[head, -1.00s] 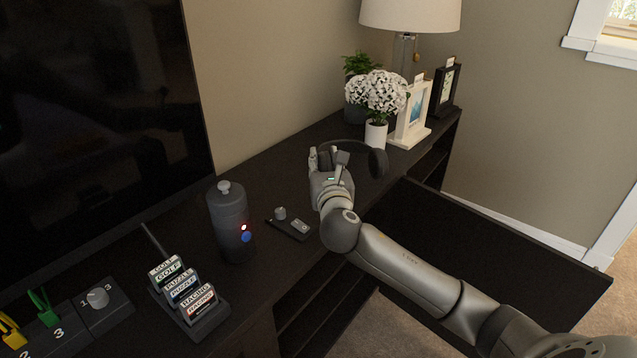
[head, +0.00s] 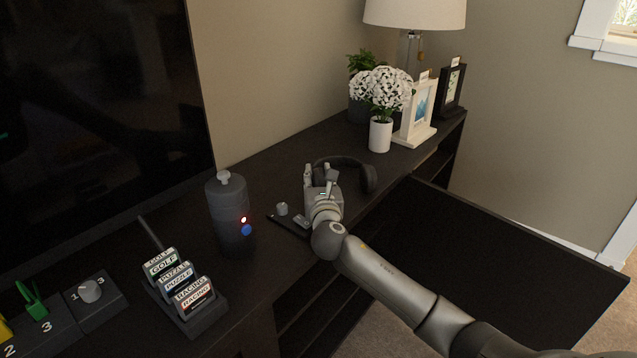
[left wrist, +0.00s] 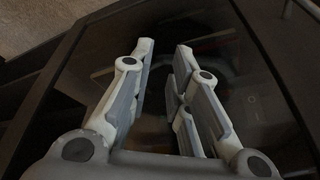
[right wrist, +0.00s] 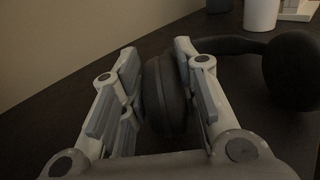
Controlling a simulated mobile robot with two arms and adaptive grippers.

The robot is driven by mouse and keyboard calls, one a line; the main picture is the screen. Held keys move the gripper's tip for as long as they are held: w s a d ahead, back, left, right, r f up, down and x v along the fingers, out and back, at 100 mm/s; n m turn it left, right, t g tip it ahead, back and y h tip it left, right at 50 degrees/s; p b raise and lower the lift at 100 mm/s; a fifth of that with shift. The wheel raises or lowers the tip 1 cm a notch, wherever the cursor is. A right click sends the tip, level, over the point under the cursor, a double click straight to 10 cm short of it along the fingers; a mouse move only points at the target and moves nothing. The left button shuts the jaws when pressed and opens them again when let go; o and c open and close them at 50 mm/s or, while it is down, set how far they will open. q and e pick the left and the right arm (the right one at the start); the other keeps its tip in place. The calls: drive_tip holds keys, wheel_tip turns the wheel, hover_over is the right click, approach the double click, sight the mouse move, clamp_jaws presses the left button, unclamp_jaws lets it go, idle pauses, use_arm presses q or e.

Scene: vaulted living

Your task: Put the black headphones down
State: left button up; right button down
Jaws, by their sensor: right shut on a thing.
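The black headphones (head: 369,180) are at the dark console top, between the white flower pot and the small tray of knobs. My right gripper (head: 321,175) is shut on one ear cup. In the right wrist view that ear cup (right wrist: 165,97) sits between the fingers, and the headband runs right to the other ear cup (right wrist: 296,70). The headphones look very low over the console, but I cannot tell whether they touch it. My left gripper (left wrist: 165,62) shows only in its wrist view. It is open and empty over a dark glossy surface.
On the dark console (head: 285,170) a white pot of flowers (head: 381,134), picture frames (head: 420,112) and a lamp (head: 415,14) stand behind. A dark canister (head: 229,215), a small tray (head: 290,224) and a game rack (head: 187,300) stand left. A dark panel (head: 480,250) lies right.

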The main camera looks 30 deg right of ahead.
drive_tip(key=shift+f, duration=0.1)
drive_tip(key=c, duration=1.1)
unclamp_jaws()
drive_tip(key=p+v, duration=0.1)
drive_tip(key=v, duration=0.5)
drive_tip(key=shift+a+p, duration=0.1)
drive_tip(key=shift+p, duration=0.25)
use_arm(q)
drive_tip(key=x, duration=0.3)
drive_tip(key=shift+w+d+f+p, duration=0.1)
drive_tip(key=shift+w+f+p, duration=0.1)
drive_tip(key=shift+p, duration=0.2)
use_arm(e)
drive_tip(key=v, duration=0.6)
